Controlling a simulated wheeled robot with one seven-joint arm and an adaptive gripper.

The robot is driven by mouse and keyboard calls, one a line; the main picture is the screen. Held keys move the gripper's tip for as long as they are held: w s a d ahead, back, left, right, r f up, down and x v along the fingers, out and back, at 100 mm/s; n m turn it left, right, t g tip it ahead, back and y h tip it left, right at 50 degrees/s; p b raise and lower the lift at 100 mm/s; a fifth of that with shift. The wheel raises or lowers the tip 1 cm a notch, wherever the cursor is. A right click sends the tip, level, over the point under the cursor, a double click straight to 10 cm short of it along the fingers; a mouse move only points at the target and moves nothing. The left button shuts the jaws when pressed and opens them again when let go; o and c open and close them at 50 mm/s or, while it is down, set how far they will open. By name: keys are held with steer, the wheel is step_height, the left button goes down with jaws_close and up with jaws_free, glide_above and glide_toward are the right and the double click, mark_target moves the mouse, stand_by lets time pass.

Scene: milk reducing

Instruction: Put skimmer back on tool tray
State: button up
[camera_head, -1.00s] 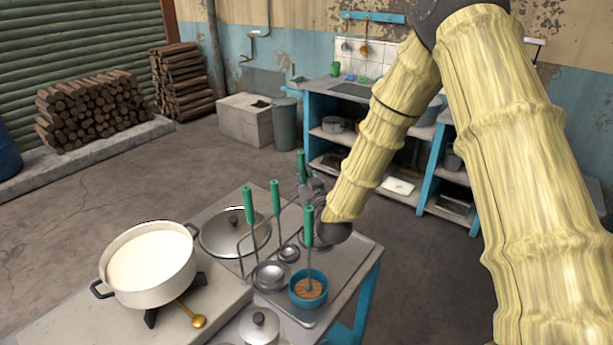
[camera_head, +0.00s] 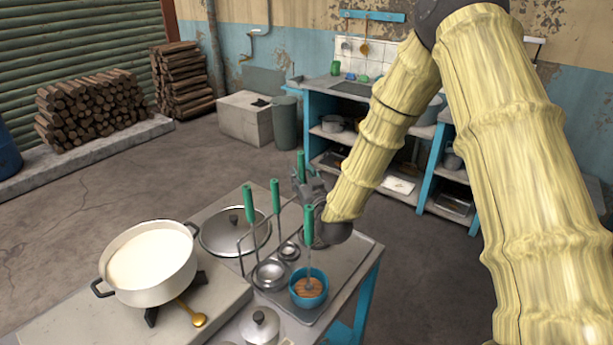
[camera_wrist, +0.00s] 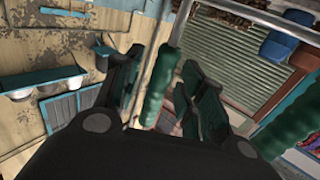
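My gripper (camera_head: 308,186) is beside a green-handled tool (camera_head: 301,163) at the far side of the tool tray (camera_head: 343,262). In the wrist view, the green handle (camera_wrist: 161,85) lies between my gripper's two spread dark fingers (camera_wrist: 160,92), with gaps visible beside it. My gripper looks open around it. The tool's lower end is hidden behind my arm, so I cannot confirm its head shape. Other green-handled tools stand upright: two with ladle cups (camera_head: 271,274) on the tray, and one (camera_head: 309,226) in a blue bowl (camera_head: 309,290).
A pot of milk (camera_head: 150,262) stands on the burner at the left. Another green handle (camera_wrist: 295,120) is close at the wrist view's right. Blue shelves (camera_head: 428,190) stand behind.

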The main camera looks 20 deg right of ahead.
steer(key=s+b, duration=0.3)
steer(key=s, duration=0.9)
steer(key=shift+d, duration=0.35)
